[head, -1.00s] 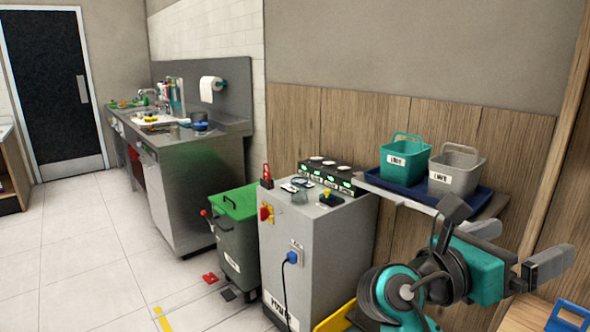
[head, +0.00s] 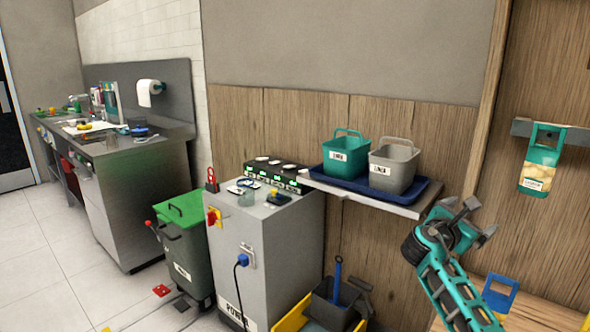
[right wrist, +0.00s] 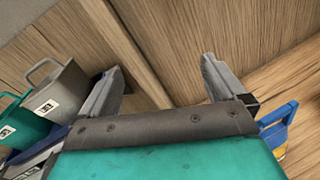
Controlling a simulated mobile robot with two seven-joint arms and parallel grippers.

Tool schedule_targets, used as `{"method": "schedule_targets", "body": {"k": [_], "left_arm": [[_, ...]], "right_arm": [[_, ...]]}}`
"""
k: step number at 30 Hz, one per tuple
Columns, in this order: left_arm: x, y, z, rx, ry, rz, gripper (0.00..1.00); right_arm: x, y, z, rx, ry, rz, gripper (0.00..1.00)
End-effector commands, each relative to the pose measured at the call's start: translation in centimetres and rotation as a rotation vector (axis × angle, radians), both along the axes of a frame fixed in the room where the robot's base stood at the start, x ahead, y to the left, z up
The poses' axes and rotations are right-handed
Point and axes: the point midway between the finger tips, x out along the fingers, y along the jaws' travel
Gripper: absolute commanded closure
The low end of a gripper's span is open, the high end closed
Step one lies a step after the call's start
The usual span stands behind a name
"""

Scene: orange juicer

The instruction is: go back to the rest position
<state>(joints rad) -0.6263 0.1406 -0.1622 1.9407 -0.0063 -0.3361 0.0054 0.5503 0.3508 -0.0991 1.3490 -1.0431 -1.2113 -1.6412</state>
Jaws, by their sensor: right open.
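My right gripper (head: 468,215) is raised at the right of the head view, in front of the wood-panelled wall and to the right of the wall shelf. In the right wrist view its two grey fingers (right wrist: 162,92) stand wide apart with nothing between them. Bare wood panel and a wooden post show beyond the fingers. My left gripper does not show in either view.
A shelf (head: 408,211) holds a blue tray (head: 425,190) with a teal bucket (head: 345,157) and a grey bucket (head: 393,168). A grey cabinet (head: 250,260), green-lidded bin (head: 182,210) and steel counter (head: 120,160) stand left. A teal pack (head: 540,165) hangs right.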

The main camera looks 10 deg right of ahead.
Motion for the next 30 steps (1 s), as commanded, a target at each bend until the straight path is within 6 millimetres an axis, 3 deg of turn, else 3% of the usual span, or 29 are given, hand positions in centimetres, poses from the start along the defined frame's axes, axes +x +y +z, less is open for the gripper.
{"method": "schedule_targets", "body": {"k": [6, 12, 18, 24, 30], "left_arm": [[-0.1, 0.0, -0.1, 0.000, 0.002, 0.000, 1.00], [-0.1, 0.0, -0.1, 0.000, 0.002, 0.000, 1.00], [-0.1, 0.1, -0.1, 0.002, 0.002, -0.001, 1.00], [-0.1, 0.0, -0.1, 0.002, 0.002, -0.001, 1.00], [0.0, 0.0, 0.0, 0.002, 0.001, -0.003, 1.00]], "right_arm": [[5.7, 4.3, -2.8, 0.525, -0.524, 0.285, 0.02], [9.3, 9.4, -2.9, 1.112, -0.979, 0.416, 0.02], [10.9, 13.2, -1.4, 1.628, -1.303, 0.428, 0.02], [11.4, 15.7, 0.7, 2.077, -1.536, 0.372, 0.02], [7.1, 19.3, -7.8, 2.109, -1.417, 0.261, 0.02]]}}
